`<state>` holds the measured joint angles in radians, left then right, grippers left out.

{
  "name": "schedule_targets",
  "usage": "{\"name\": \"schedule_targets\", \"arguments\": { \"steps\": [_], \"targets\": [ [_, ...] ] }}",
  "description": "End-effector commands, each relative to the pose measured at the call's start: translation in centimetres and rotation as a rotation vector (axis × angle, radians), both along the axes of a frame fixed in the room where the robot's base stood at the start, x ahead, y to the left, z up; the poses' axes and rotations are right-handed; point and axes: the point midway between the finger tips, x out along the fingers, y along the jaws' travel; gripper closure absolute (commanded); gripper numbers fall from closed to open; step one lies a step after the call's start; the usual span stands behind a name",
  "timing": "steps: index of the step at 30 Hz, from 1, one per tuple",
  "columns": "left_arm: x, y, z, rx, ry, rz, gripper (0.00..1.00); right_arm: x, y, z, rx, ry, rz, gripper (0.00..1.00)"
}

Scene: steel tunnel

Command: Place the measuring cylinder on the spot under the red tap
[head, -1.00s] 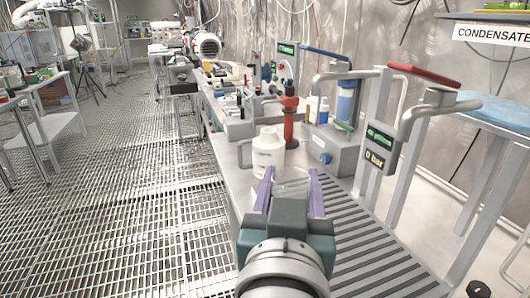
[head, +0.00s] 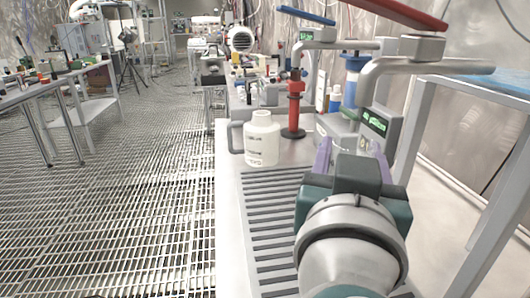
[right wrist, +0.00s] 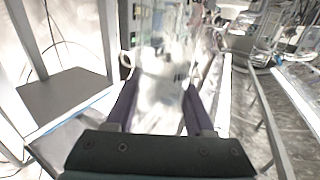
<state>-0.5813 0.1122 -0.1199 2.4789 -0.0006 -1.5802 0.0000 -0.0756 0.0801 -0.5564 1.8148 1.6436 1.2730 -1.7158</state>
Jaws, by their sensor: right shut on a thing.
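In the right wrist view, my right gripper (right wrist: 160,105) is shut on a clear, blurred vessel, the measuring cylinder (right wrist: 160,85). The red tap (head: 400,12) has a long red lever and a grey curved spout, at the upper right of the head view, above and beyond the gripper. A second tap with a blue lever (head: 305,15) is to its left. The spot under the red tap is not clearly visible. My left gripper is not in view.
A grey-legged side table (head: 425,120) is at the right.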

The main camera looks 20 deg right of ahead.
Motion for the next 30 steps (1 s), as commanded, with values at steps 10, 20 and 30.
{"name": "schedule_targets", "arguments": {
  "steps": [10, 20, 30],
  "targets": [
    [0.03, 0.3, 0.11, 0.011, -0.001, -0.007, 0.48, 0.0, -0.08, -0.18, -0.004, 0.0, -0.002, 1.0],
    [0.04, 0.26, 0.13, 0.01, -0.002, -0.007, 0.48, 0.0, -0.08, -0.17, -0.002, -0.001, -0.002, 0.17],
    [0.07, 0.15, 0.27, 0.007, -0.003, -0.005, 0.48, -0.73, 0.61, 0.06, 0.001, 0.002, 0.0, 0.17]
  ]
}}
